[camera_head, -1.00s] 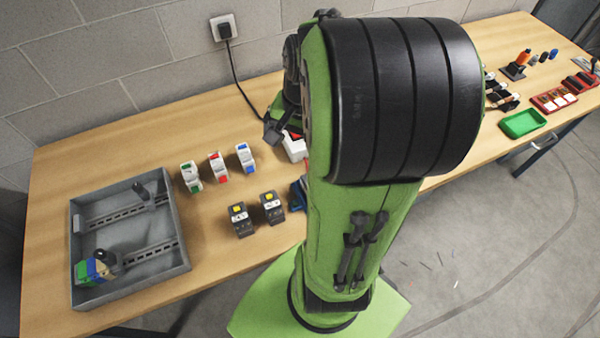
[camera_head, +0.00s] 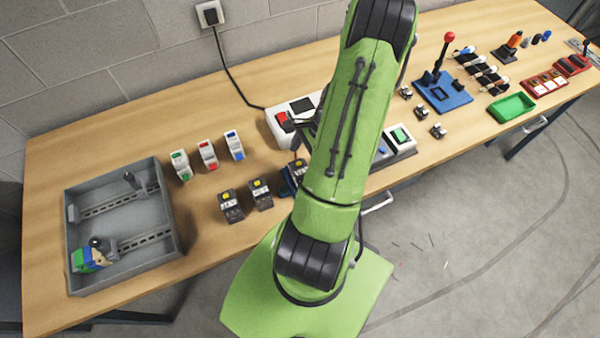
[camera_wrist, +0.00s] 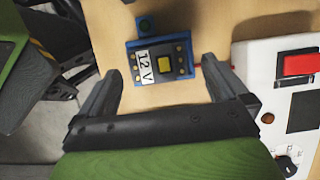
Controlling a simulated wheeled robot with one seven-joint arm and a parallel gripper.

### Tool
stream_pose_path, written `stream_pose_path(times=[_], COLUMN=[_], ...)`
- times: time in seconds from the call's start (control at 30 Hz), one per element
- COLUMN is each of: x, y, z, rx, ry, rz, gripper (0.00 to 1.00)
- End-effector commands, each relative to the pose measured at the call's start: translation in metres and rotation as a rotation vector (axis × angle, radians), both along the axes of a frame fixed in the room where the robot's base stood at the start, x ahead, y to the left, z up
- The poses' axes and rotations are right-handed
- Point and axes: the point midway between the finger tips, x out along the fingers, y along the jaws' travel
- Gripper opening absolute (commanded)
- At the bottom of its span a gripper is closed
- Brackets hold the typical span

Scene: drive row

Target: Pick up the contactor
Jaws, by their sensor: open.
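A dark contactor with a yellow button and a "12 V" label (camera_wrist: 166,63) sits in a blue holder (camera_wrist: 146,24) in the wrist view. In the head view it shows partly behind my arm (camera_head: 299,169). My gripper (camera_wrist: 161,75) is open and empty, its two fingers pointing toward the contactor from either side of it, with gaps left and right. Two similar dark contactors with yellow buttons, one at left (camera_head: 231,206) and one beside it (camera_head: 261,194), stand on the table; their labels are too small to read. My arm hides the gripper in the head view.
A white box with a red switch (camera_wrist: 286,92) stands close to the right of my gripper. Three white modules (camera_head: 207,154) stand behind the loose contactors. A grey tray with rails (camera_head: 178,248) is at left.

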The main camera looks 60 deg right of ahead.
Motion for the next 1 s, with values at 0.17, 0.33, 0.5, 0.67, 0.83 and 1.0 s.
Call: stream_pose_path(times=[0.17,0.33,0.5,0.67,0.83,1.0], x=[0.002,0.006,0.008,0.007,0.007,0.008], y=[0.010,0.019,0.019,0.019,0.019,0.019], z=[-0.023,-0.050,-0.053,-0.053,-0.053,-0.053], rx=[0.006,0.003,-0.002,-0.002,-0.002,-0.003], ry=[0.002,0.001,0.000,0.000,0.000,0.000], rz=[0.003,0.003,0.002,0.002,0.002,0.001], gripper=[1.00,1.00,1.00,0.88,0.62,0.43])
